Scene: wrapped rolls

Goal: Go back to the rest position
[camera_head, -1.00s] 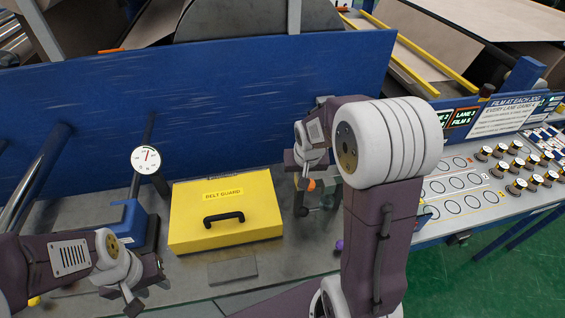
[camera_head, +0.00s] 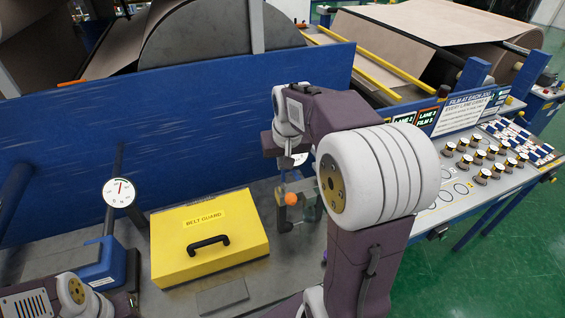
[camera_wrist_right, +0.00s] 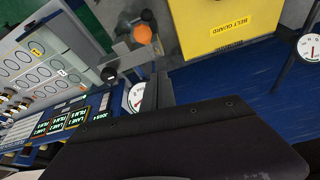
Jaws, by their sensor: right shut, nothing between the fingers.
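My right arm comes in from the lower right in the head view, with its elbow high and its forearm reaching left. My right gripper (camera_head: 283,150) points down at the end of it, beside and above a grey bracket with an orange knob (camera_head: 291,199). It is shut and empty. The wrist view shows a dark part of my own arm across the bottom. My left arm shows only at the bottom left corner of the head view, low by the blue block. My left gripper (camera_head: 128,302) is mostly cut off by the frame edge, so its fingers are unclear.
A yellow belt guard box (camera_head: 232,240) with a black handle sits on the grey bench. A dial gauge (camera_head: 119,192) and a blue block (camera_head: 98,262) stand left of it. A blue panel (camera_head: 190,130) rises behind. A sloped board with wrapped rolls (camera_head: 483,175) is at right.

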